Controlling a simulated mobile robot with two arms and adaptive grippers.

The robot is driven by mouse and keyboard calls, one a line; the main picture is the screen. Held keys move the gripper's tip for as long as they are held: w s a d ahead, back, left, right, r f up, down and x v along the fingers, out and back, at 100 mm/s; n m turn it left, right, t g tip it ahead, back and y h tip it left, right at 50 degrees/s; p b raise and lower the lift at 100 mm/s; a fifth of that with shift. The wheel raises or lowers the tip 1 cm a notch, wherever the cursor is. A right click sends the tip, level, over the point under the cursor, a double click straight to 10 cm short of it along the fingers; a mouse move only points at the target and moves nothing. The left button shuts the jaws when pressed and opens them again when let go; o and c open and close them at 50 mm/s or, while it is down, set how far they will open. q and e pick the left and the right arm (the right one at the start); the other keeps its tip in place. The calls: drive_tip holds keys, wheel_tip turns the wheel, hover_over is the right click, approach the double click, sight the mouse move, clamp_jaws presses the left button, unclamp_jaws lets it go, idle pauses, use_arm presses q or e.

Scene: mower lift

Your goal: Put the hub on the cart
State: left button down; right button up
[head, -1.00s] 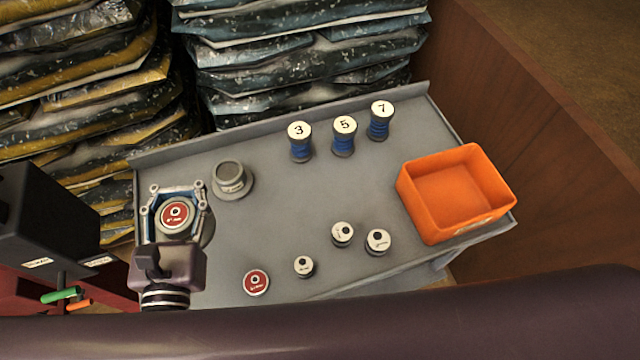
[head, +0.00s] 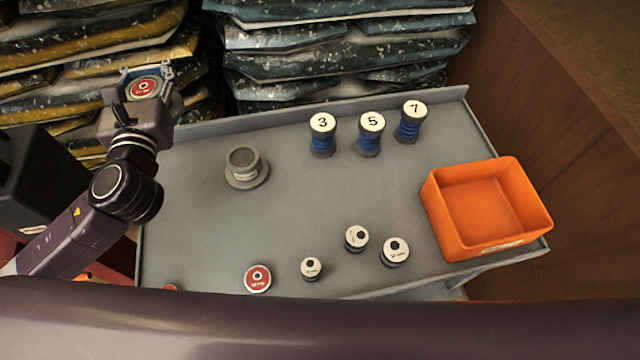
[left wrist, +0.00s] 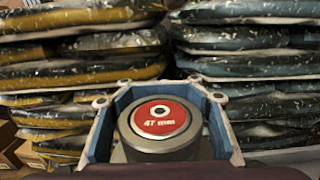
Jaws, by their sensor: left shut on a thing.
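My left gripper (head: 147,82) is shut on a round grey part with a red top label, which looks like the hub (head: 143,89). In the left wrist view the hub (left wrist: 160,122) sits between the blue-lined fingers, its label facing up and reading "47 mm". The gripper holds it beyond the back left corner of the grey cart top (head: 210,230), in front of the stacked bags. My right gripper is not in view.
On the cart are a grey flanged part (head: 243,166), blue spools 3 (head: 322,136), 5 (head: 370,136) and 7 (head: 411,124), an orange bin (head: 485,210), several small capped parts and a red-topped disc (head: 257,278). Stacked bags (head: 340,50) stand behind. The cart's middle is clear.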

use_arm(q)
drive_tip(key=shift+a+r, duration=0.1)
drive_tip(key=shift+r, duration=0.2)
drive_tip(key=shift+w+f+b, duration=0.1)
drive_tip(key=shift+f+b, duration=1.6)
drive_tip(key=shift+f, duration=8.35)
drive_tip(key=shift+f, duration=0.1)
drive_tip(key=c, duration=1.8)
unclamp_jaws()
drive_tip(key=shift+f, duration=0.2)
drive_tip(key=shift+c, duration=0.2)
drive_tip(key=o, duration=0.8)
drive_tip(key=shift+o, duration=0.2)
drive_tip(key=shift+r, duration=0.15)
